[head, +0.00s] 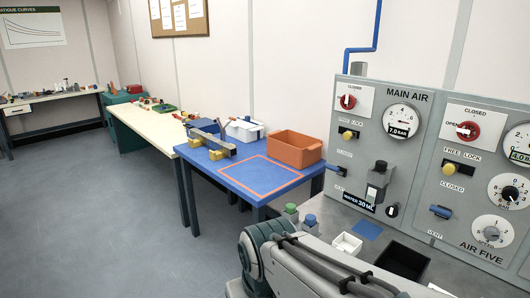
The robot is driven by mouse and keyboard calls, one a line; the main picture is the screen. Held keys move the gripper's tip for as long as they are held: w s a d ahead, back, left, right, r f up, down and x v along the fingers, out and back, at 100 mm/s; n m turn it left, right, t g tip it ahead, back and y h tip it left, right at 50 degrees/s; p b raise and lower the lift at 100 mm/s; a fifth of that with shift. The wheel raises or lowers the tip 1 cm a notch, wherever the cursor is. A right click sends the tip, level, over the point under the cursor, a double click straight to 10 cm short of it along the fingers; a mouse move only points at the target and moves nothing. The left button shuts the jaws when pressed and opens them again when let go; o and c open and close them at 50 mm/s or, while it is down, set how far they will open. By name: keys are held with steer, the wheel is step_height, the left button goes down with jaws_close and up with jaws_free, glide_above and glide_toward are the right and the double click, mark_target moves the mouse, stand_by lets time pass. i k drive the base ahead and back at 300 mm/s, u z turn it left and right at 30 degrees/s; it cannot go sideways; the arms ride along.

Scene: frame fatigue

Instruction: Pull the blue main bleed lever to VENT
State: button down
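The blue main bleed lever (336,169) is on the left side of the MAIN AIR panel (395,148), below the yellow FREE/LOCK knob. It sticks out to the left, between a CLOSED label above and a VENT label below. It is small here, and I cannot tell its exact setting. The MAIN AIR gauge (402,121) reads about 7.0 bar. My arm crosses the bottom of the head view in front of the panel bench. My gripper is out of view.
A similar blue lever (440,211) is on the AIR FIVE panel (480,190) to the right. The bench below holds a white tray (347,244), a black tray (402,262) and green and blue capped items. A blue table (235,190) with an orange bin (294,149) stands left.

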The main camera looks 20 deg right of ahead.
mark_target(330, 167)
steer(key=u, duration=0.1)
steer(key=i, duration=0.75)
steer(key=z, duration=0.7)
steer(key=i, duration=0.65)
steer(key=z, duration=0.65)
